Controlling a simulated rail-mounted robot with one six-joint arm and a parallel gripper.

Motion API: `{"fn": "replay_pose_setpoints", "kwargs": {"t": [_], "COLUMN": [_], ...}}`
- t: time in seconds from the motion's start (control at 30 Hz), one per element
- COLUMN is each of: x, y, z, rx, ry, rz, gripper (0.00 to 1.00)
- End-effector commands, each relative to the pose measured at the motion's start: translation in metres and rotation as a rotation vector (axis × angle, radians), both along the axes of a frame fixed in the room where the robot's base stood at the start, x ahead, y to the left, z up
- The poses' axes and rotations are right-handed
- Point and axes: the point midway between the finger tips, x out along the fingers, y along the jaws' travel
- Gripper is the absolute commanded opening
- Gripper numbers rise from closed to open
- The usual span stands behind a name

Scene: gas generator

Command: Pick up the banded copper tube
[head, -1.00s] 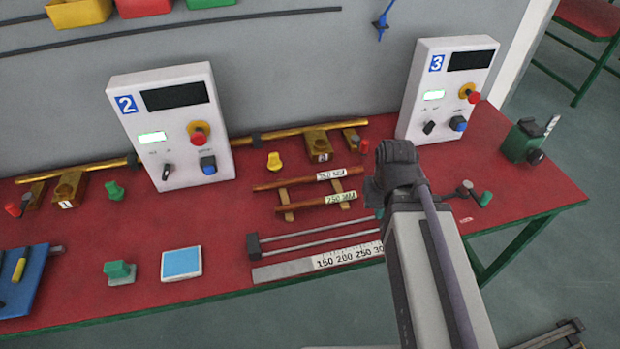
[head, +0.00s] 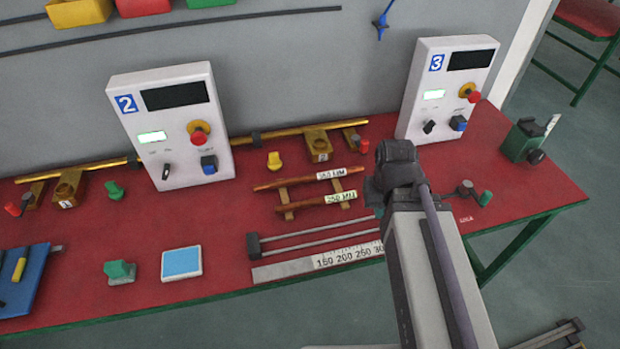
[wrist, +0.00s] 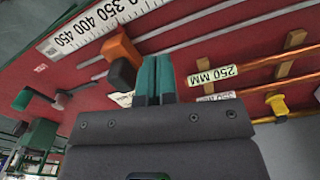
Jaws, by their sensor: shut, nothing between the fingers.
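Two copper tubes lie side by side on a wooden rack on the red bench in the head view. The nearer tube (head: 300,203) carries a pale "250 MM" label and the farther tube (head: 285,182) a similar white label. I cannot tell which is meant by banded. In the wrist view the 250 MM tube (wrist: 272,62) and the other tube (wrist: 283,87) run to the right of my gripper. My gripper (wrist: 157,65) has green fingers closed together and empty, apart from both tubes. The head view shows my arm to the right of the rack, with the fingers hidden.
A ruler (head: 345,257) and thin metal rods (head: 310,239) lie in front of the rack. An orange and black piece (wrist: 124,52) is close to my fingers. Control boxes 2 (head: 180,122) and 3 (head: 450,88) stand behind. A yellow valve (head: 274,161) is behind the tubes.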

Motion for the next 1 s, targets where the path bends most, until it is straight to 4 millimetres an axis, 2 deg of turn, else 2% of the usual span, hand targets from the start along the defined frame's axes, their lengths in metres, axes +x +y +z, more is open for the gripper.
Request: {"fn": "replay_pose_setpoints", "kwargs": {"t": [0.17, 0.7, 0.93, 0.97, 1.0], "x": [0.000, 0.000, 0.000, 0.005, 0.022], "y": [0.000, 0.000, 0.003, 0.007, 0.015], "z": [0.000, 0.000, 0.001, 0.002, 0.003], "rx": [0.000, 0.000, 0.000, 0.000, 0.008], "ry": [0.000, 0.000, 0.000, 0.000, 0.000], "rz": [0.000, 0.000, 0.007, 0.018, 0.031], "gripper": [0.02, 0.52, 0.52, 0.52, 0.52]}}
